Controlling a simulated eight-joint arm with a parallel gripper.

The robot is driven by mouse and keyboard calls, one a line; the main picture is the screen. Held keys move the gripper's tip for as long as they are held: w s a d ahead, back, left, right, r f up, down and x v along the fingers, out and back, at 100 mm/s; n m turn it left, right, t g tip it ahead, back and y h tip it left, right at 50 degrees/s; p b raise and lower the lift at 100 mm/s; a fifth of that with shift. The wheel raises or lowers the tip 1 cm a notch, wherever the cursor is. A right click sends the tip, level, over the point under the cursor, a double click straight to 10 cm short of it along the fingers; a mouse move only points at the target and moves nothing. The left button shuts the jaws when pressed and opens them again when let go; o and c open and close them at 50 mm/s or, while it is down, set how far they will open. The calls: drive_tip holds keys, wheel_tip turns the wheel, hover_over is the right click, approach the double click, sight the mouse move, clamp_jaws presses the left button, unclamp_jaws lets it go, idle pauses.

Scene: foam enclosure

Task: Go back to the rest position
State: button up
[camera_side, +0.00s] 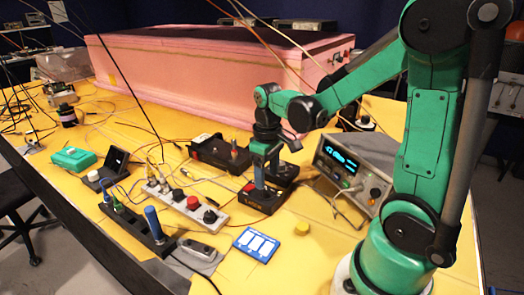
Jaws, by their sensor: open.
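My gripper (268,165) hangs from my green arm near the middle of the yellow table (318,240). It points down over a black block (258,198) with a blue upright part. The gripper is open. I see nothing held in it, though its fingertips are small and partly merge with the dark items around them. I cannot tell whether it touches the block.
A measuring instrument (352,172) with a lit display stands right of the gripper. A pink foam enclosure (180,78) fills the back. Loose cables cross the table.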

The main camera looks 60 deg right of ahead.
drive_tip(key=shift+r, duration=0.8)
drive_tip(key=shift+a+r, duration=0.1)
drive_tip(key=a+r+t, duration=0.4)
drive_tip(key=a+t, duration=0.3)
drive_tip(key=a, duration=0.2)
drive_tip(key=shift+s+a+r, duration=0.35)
drive_tip(key=shift+s+a, duration=0.05)
drive_tip(key=shift+s, duration=0.05)
